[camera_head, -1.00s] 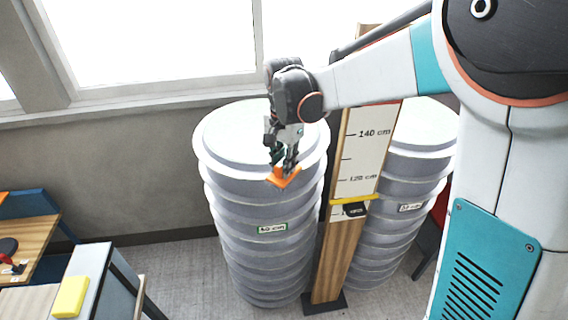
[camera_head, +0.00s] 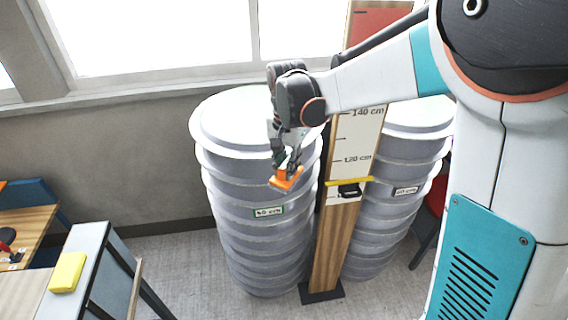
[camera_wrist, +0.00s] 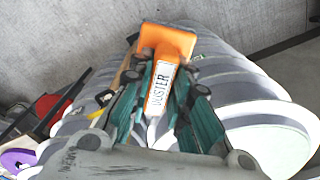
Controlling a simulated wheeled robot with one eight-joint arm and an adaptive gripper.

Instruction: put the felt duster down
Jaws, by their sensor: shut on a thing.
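The felt duster is an orange block with a white label reading "DUSTER"; it shows in the head view (camera_head: 287,179) and in the wrist view (camera_wrist: 166,62). My gripper (camera_head: 288,161) is shut on it, with a finger on each side of the duster in the wrist view (camera_wrist: 158,98). The duster hangs in the air in front of the left stack of grey moulds (camera_head: 262,240), below the level of its top. I cannot tell how near it is to the stack's side.
A wooden height post (camera_head: 337,245) with a yellow slider (camera_head: 349,181) stands just right of the gripper. A second mould stack (camera_head: 405,165) is behind it. At the left are a grey-topped table (camera_head: 78,238) with a yellow block (camera_head: 67,272) and a wooden desk (camera_head: 22,232).

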